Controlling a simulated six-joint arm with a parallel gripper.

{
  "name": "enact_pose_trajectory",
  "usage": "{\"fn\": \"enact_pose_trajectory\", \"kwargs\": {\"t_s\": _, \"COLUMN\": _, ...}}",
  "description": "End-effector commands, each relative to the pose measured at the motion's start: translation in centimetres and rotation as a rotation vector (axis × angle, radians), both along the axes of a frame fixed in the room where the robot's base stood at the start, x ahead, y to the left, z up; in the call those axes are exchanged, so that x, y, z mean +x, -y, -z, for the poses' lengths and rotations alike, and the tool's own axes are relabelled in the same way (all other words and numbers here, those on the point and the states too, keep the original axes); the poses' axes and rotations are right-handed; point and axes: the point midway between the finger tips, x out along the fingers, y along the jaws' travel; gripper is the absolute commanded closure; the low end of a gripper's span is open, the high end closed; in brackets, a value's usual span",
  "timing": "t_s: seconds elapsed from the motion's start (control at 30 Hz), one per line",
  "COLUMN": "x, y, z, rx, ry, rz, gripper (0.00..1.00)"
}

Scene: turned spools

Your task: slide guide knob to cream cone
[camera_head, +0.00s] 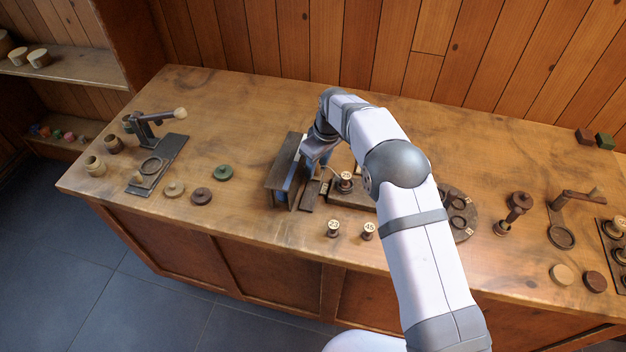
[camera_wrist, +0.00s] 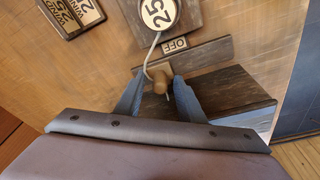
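The guide knob, a small tan wooden peg (camera_wrist: 158,80), stands at a dark wooden strip in the wrist view. A pale cord runs from it toward a round spool top marked 25 (camera_wrist: 158,12). I cannot make out a cream cone in either view.
A plate reading OFF (camera_wrist: 175,45) lies beside the strip. A dark slatted stand with blue inside (camera_head: 285,172) is close left of my wrist. Spools marked 23 (camera_head: 333,229) and 45 (camera_head: 368,231) stand in front. The bench (camera_head: 235,105) is clear at back left.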

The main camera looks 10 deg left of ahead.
Motion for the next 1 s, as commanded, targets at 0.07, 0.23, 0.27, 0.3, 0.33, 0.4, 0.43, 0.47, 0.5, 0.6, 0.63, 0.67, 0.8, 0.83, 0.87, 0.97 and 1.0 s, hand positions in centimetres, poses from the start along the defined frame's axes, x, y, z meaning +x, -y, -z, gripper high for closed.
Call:
{"fn": "enact_pose_trajectory", "kwargs": {"t_s": 0.07, "x": 0.0, "y": 0.0, "z": 0.0, "rx": -0.001, "ry": -0.001, "rz": 0.0, "gripper": 0.65}}
{"fn": "enact_pose_trajectory", "kwargs": {"t_s": 0.23, "x": 0.0, "y": 0.0, "z": -0.2, "rx": -0.001, "ry": -0.001, "rz": 0.0, "gripper": 0.65}}
{"fn": "enact_pose_trajectory", "kwargs": {"t_s": 0.27, "x": 0.0, "y": 0.0, "z": -0.3, "rx": -0.001, "ry": -0.001, "rz": 0.0, "gripper": 0.65}}
{"fn": "enact_pose_trajectory", "kwargs": {"t_s": 0.3, "x": 0.0, "y": 0.0, "z": -0.5, "rx": -0.001, "ry": -0.001, "rz": 0.0, "gripper": 0.65}}
{"fn": "enact_pose_trajectory", "kwargs": {"t_s": 0.33, "x": 0.0, "y": 0.0, "z": -0.7, "rx": -0.001, "ry": -0.001, "rz": 0.0, "gripper": 0.65}}
{"fn": "enact_pose_trajectory", "kwargs": {"t_s": 0.4, "x": 0.0, "y": 0.0, "z": -1.1, "rx": -0.001, "ry": -0.001, "rz": 0.0, "gripper": 0.65}}
{"fn": "enact_pose_trajectory", "kwargs": {"t_s": 0.43, "x": 0.0, "y": 0.0, "z": -1.4, "rx": -0.001, "ry": -0.001, "rz": 0.0, "gripper": 0.65}}
{"fn": "enact_pose_trajectory", "kwargs": {"t_s": 0.47, "x": 0.0, "y": 0.0, "z": -1.6, "rx": -0.001, "ry": -0.001, "rz": 0.0, "gripper": 0.65}}
{"fn": "enact_pose_trajectory", "kwargs": {"t_s": 0.5, "x": 0.0, "y": 0.0, "z": -1.9, "rx": -0.001, "ry": -0.001, "rz": 0.0, "gripper": 0.65}}
{"fn": "enact_pose_trajectory", "kwargs": {"t_s": 0.6, "x": 0.0, "y": 0.0, "z": -2.6, "rx": -0.001, "ry": -0.001, "rz": 0.0, "gripper": 0.65}}
{"fn": "enact_pose_trajectory", "kwargs": {"t_s": 0.63, "x": 0.0, "y": 0.0, "z": -2.8, "rx": -0.001, "ry": -0.001, "rz": 0.0, "gripper": 0.65}}
{"fn": "enact_pose_trajectory", "kwargs": {"t_s": 0.67, "x": 0.0, "y": 0.0, "z": -3.0, "rx": -0.001, "ry": -0.001, "rz": 0.0, "gripper": 0.65}}
{"fn": "enact_pose_trajectory", "kwargs": {"t_s": 0.8, "x": 0.0, "y": 0.0, "z": -4.0, "rx": -0.001, "ry": -0.001, "rz": 0.0, "gripper": 0.65}}
{"fn": "enact_pose_trajectory", "kwargs": {"t_s": 0.83, "x": 0.0, "y": 0.0, "z": -4.3, "rx": -0.001, "ry": -0.001, "rz": 0.0, "gripper": 0.65}}
{"fn": "enact_pose_trajectory", "kwargs": {"t_s": 0.87, "x": 0.0, "y": 0.0, "z": -4.5, "rx": -0.001, "ry": -0.001, "rz": 0.0, "gripper": 0.65}}
{"fn": "enact_pose_trajectory", "kwargs": {"t_s": 0.97, "x": 0.0, "y": 0.0, "z": -5.2, "rx": -0.001, "ry": -0.001, "rz": 0.0, "gripper": 0.65}}
{"fn": "enact_pose_trajectory", "kwargs": {"t_s": 1.0, "x": 0.0, "y": 0.0, "z": -5.5, "rx": -0.001, "ry": -0.001, "rz": 0.0, "gripper": 0.65}}
